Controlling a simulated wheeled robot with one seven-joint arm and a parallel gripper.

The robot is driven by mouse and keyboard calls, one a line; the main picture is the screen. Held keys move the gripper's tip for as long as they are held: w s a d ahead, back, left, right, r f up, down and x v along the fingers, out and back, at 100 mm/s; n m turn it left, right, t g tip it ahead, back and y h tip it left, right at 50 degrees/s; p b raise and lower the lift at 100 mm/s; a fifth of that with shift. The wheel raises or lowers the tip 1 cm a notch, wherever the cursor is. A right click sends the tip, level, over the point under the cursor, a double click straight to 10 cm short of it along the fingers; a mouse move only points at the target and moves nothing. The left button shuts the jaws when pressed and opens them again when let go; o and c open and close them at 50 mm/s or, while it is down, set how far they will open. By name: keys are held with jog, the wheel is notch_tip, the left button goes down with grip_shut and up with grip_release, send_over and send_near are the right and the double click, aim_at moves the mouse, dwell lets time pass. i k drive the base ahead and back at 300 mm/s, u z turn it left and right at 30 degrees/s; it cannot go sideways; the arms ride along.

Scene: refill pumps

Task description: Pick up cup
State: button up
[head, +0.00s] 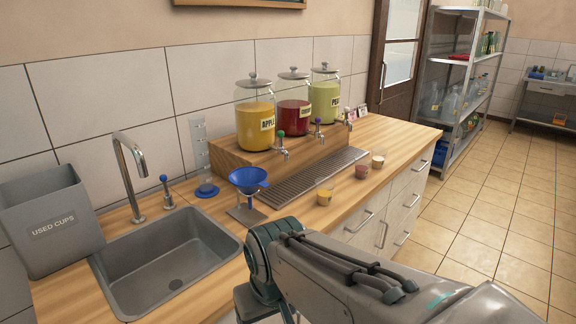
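Three small cups stand apart in a row on the wooden counter, in front of the drip grate. The nearest cup (325,192) is clear with something yellow in it. My arm crosses the lower right and bends down out of the picture. My gripper is not in view.
Three dispensers, yellow (256,118), red (293,112) and green (324,98), stand on a wooden block behind the grate (310,184). A blue funnel (248,179) on a stand, a tall tap (129,170), a sink (150,285) and a used-cups bin (50,220) are left.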

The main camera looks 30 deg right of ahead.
aim_at(362, 168)
jog(key=z, duration=2.15)
jog(key=i, duration=1.65)
jog(key=u, duration=2.65)
